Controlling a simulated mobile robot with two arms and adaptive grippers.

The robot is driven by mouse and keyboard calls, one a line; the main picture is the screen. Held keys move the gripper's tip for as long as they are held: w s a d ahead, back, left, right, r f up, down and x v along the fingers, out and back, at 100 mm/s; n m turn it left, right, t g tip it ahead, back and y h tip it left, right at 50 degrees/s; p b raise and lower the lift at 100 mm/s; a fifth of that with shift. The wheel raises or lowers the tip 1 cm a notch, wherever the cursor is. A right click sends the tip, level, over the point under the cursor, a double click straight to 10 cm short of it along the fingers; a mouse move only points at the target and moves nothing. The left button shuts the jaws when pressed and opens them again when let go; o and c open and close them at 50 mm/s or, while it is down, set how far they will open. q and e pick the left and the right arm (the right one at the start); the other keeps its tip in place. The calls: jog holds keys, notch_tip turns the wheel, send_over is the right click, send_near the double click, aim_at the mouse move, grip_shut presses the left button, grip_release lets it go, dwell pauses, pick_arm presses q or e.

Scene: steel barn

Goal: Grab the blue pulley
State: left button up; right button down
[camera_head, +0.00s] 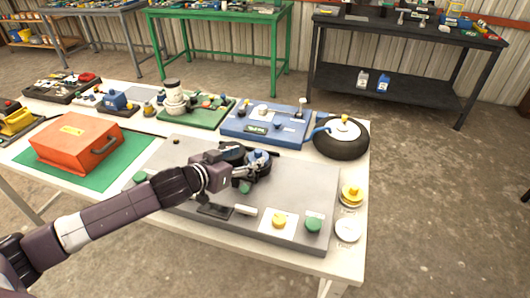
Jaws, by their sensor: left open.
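My left arm comes in from the lower left over the grey board (300,185) on the near table. My left gripper (258,168) is at a dark round part and a blue round part, which looks like the blue pulley (264,156), on the board's upper middle. The fingers reach to the pulley and overlap it in the view, so I cannot tell whether they touch it. The gripper is open. It partly hides the pulley and the dark wheel (232,151) beside it. My right gripper is out of view.
A green knob (313,224) and a yellow knob (279,220) stand on the board's near side. Behind are a blue board (265,122), a black wheel (342,145) and a green board (205,113). An orange case (77,142) lies left. Yellow and white discs (348,229) sit at the right edge.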

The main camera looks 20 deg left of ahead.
aim_at(256, 152)
pick_arm(q)
jog(key=shift+w+d+f, duration=0.1)
jog(key=shift+w+d, duration=0.05)
jog(key=shift+w, duration=0.25)
jog(key=shift+w+d+f+p, duration=0.1)
jog(key=shift+w+d+p, duration=0.2)
jog(key=shift+w, duration=0.1)
jog(key=x, duration=0.3)
jog(key=shift+w+d+p, duration=0.1)
jog(key=shift+w+p, duration=0.2)
jog(key=shift+p, duration=0.1)
jog(key=shift+w+d+f, duration=0.15)
jog(key=shift+w+f, duration=0.1)
jog(key=shift+w, duration=0.2)
jog(key=shift+c, duration=0.4)
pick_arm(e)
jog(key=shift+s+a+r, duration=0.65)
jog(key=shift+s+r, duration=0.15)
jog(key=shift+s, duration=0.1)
pick_arm(q)
jog(key=c, duration=0.5)
jog(key=shift+f, duration=0.2)
grip_shut()
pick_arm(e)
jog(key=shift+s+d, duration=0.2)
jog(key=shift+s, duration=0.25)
